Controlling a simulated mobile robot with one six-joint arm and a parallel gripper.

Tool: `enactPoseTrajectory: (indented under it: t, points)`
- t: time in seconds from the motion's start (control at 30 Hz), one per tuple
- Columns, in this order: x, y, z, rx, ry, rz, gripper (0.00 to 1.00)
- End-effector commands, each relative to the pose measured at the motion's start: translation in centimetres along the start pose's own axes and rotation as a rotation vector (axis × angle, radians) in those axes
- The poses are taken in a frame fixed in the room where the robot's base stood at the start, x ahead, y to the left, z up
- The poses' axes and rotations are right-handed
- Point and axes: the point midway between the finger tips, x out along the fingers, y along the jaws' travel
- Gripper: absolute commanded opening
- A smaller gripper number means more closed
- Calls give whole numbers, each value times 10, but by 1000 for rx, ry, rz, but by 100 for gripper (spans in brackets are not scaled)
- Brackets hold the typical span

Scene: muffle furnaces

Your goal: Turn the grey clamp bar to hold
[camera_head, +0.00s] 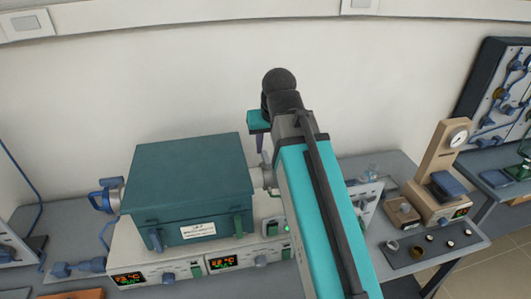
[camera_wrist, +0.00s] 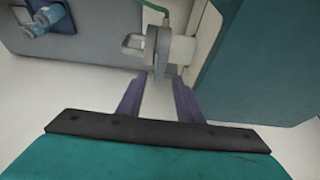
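A teal box furnace (camera_head: 190,175) stands on a pale control base with lit displays. A grey round fitting with a bar (camera_head: 267,178) sticks out of its right side, partly hidden behind my arm; I take it as the grey clamp bar. In the wrist view the grey bar (camera_wrist: 162,52) is seen nearly edge-on, just beyond the fingertips and roughly in line with the gap. My gripper (camera_wrist: 160,88) has its two purple fingers apart, with nothing visibly held. In the head view the gripper (camera_head: 260,145) shows only partly; whether it touches the bar I cannot tell.
The teal furnace wall (camera_wrist: 255,65) is close on the right in the wrist view. A blue fitting (camera_head: 107,195) is on the furnace's left side. A beige instrument with a dial (camera_head: 440,175) and small parts stand on the bench at right.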

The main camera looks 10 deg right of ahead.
Motion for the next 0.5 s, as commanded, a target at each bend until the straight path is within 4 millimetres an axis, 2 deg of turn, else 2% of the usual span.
enactPoseTrajectory:
  t: [0.5]
  points:
    - [42, -1, 0, -1, -1, 0, 33]
